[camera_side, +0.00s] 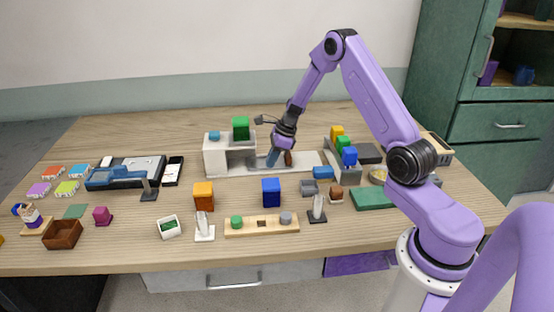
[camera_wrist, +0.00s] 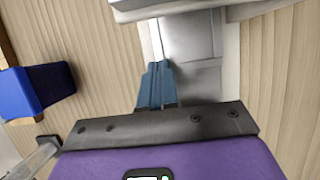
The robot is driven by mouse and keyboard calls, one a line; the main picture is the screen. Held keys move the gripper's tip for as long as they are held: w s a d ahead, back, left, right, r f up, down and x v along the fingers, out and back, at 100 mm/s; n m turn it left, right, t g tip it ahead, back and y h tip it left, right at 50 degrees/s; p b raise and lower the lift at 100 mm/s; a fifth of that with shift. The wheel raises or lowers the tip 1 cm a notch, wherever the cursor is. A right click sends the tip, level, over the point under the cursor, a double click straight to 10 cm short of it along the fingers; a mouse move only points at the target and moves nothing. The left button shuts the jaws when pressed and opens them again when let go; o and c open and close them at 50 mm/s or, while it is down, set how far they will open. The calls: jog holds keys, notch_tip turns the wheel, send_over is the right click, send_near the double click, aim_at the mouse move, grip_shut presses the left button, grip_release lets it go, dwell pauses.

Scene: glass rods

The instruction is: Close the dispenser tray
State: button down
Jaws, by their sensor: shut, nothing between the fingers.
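The dispenser (camera_side: 215,156) is a pale block at the back middle of the table, with a green cube (camera_side: 241,128) and a small blue piece on top. Its grey tray (camera_side: 257,162) sticks out to the right along a white base. In the wrist view the tray (camera_wrist: 190,48) runs from under the dispenser's pale edge (camera_wrist: 180,8) towards my gripper. My gripper (camera_side: 271,163) points down at the tray, its blue fingers shut and empty. The fingers (camera_wrist: 158,68) cover part of the tray; I cannot tell whether they touch it. A small brown piece (camera_side: 288,158) shows beside them.
A blue cube (camera_side: 271,192) and an orange cube (camera_side: 203,195) stand in front of the dispenser; the blue cube (camera_wrist: 38,90) is at left in the wrist view. A grey stepped stand (camera_side: 342,172) with coloured cubes is to the right. A wooden board (camera_side: 262,225) lies in front.

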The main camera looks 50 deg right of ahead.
jog(key=shift+s, duration=0.1)
jog(key=v, duration=0.9)
jog(key=s+d+r, duration=0.3)
jog(key=s+d, duration=0.3)
jog(key=d, duration=0.7)
jog(key=x, duration=0.9)
jog(key=shift+s+a+f, duration=0.15)
jog(key=shift+a+f, duration=0.15)
jog(key=shift+f, duration=0.05)
jog(key=shift+w+a, duration=1.1)
jog(key=shift+w, duration=0.05)
jog(key=shift+w+a, duration=0.3)
